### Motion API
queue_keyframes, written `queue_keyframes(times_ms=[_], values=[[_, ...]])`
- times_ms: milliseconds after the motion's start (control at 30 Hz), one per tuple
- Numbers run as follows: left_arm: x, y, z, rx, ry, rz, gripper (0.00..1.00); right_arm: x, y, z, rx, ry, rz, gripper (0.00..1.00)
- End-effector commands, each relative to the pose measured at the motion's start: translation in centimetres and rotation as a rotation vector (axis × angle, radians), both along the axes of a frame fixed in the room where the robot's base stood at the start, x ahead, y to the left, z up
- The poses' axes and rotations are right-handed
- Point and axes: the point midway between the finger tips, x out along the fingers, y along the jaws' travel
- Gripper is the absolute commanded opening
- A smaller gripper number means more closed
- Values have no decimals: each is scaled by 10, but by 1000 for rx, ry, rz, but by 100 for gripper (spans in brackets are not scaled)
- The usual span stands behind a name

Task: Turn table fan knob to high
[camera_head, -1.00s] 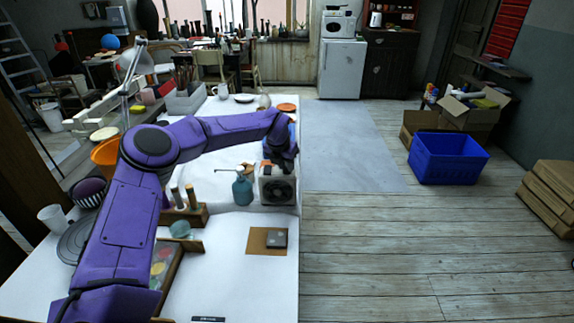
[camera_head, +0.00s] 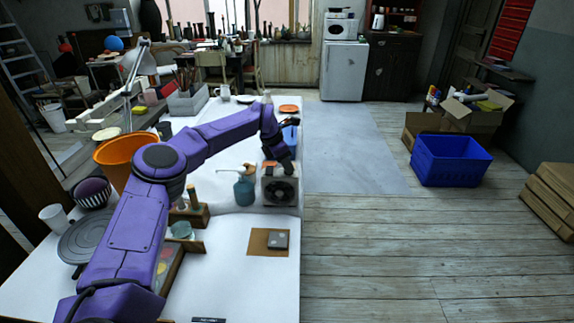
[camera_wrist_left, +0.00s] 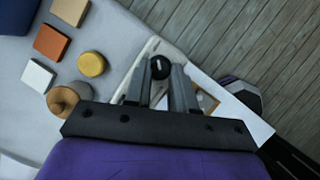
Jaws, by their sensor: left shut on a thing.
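The fan's pale body (camera_wrist_left: 147,50) shows behind the fingers. The knob is hidden in the head view.
A teal pump bottle (camera_head: 244,190) stands close left of the fan. A wooden block with tools (camera_head: 188,215) and a brown mat with a grey piece (camera_head: 258,243) are nearer. A yellow round piece (camera_wrist_left: 92,64) and coloured tiles lie near the fan.

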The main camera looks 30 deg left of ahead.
Motion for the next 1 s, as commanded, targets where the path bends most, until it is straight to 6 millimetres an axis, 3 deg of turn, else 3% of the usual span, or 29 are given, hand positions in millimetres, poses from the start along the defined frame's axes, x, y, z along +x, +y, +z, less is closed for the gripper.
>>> queue_keyframes(times_ms=[567, 600, 633, 667, 1000], values=[[0, 0, -1, 0, 1, -30, 0, 0, 0, -1, 0, 0, 0, 43], [0, 0, -1, 0, 1, -30, 38, 0, 0, -1, 0, 0, 0, 43], [0, 0, -1, 0, 1, -30, 47, 0, 0, -1, 0, 0, 0, 43], [0, 0, -1, 0, 1, -30, 51, 0, 0, -1, 0, 0, 0, 43], [-1, 2, 6, 1, -2, -29, 51, 0, 0, -3, 0, 0, 0, 43]])
